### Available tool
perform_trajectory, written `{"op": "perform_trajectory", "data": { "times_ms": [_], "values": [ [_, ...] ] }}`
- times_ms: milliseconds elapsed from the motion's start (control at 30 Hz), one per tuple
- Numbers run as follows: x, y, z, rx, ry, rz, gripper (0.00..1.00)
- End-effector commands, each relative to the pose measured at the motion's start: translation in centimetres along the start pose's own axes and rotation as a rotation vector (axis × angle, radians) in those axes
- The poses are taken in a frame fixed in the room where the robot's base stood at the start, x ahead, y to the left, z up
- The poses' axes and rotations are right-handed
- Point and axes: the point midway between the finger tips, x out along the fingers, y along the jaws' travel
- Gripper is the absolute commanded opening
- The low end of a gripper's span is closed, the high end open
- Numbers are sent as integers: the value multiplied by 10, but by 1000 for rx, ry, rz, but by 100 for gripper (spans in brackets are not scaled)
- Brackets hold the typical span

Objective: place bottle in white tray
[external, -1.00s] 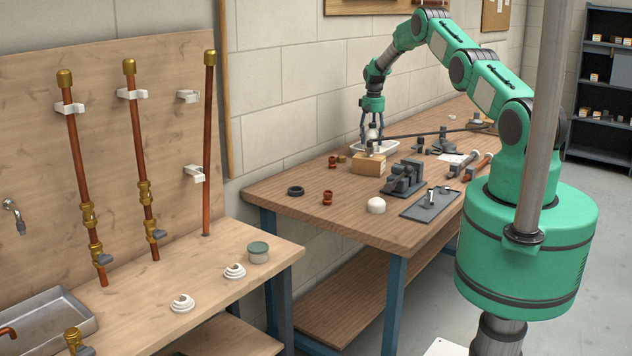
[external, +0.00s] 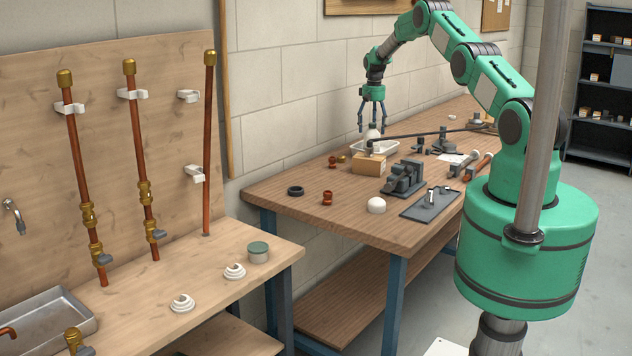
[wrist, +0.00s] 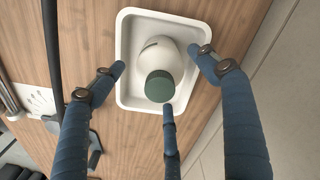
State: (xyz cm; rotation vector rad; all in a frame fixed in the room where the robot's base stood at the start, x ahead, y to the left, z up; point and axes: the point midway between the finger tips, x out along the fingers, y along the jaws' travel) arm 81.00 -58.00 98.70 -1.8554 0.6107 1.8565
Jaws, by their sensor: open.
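The bottle, white with a green cap, is seen from above inside the white tray in the wrist view; its white body (wrist: 163,58) shows there. The white tray (wrist: 125,42) lies on the wooden workbench, and its rim also shows in the external view (external: 391,146). The bottle appears upright or slightly tilted; I cannot tell which. My gripper (wrist: 160,85) is open above the tray, with its blue fingers spread around the bottle and apart from it. In the external view my gripper (external: 373,128) hangs over the tray, just above the bottle (external: 372,133).
A cardboard box (external: 369,164) stands right in front of the tray. A long dark rod (external: 430,134) stretches across the bench near the tray. A grey vise (external: 404,178) and several fittings lie nearer. The wall is close behind the tray.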

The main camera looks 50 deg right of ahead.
Motion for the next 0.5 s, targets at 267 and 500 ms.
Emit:
{"op": "perform_trajectory", "data": {
  "times_ms": [267, 500],
  "values": [
    [-47, 0, 0, 0, 1, 0, 75],
    [-69, 0, 0, 0, -1, 0, 75]
  ]
}}
